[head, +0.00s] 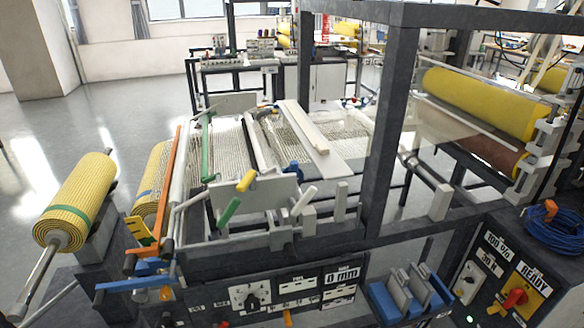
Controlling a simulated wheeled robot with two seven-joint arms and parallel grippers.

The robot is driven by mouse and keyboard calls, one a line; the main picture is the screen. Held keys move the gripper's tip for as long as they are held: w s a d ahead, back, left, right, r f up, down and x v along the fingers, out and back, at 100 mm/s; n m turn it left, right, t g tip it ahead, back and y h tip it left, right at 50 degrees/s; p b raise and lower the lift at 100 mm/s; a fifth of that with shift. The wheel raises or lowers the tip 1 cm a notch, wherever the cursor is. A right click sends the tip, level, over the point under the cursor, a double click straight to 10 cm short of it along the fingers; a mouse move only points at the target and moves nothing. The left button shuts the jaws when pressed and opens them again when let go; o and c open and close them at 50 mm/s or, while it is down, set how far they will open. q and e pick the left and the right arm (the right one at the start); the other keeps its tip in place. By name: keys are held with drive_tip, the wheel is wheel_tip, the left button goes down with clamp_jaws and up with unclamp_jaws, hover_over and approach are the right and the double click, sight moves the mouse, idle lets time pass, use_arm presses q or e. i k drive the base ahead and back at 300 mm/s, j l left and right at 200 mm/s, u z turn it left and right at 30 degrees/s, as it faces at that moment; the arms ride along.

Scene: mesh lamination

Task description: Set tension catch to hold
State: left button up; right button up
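No part labelled as a tension catch can be read, so I cannot tell which one it is. At the left, a yellow catch-like piece (140,231) and an orange lever (172,185) stand at the machine's side, near blue bars (135,284). Neither of my grippers is in view.
A yellow mesh roll (78,200) stands at the left, and a larger yellow roll (485,100) hangs at the right. A dark frame post (384,150) rises mid-view. A blue coiled cable (556,232) lies on the right box. Open floor (40,140) lies far left.

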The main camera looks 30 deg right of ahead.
sight(249, 180)
drive_tip(key=j, duration=2.2)
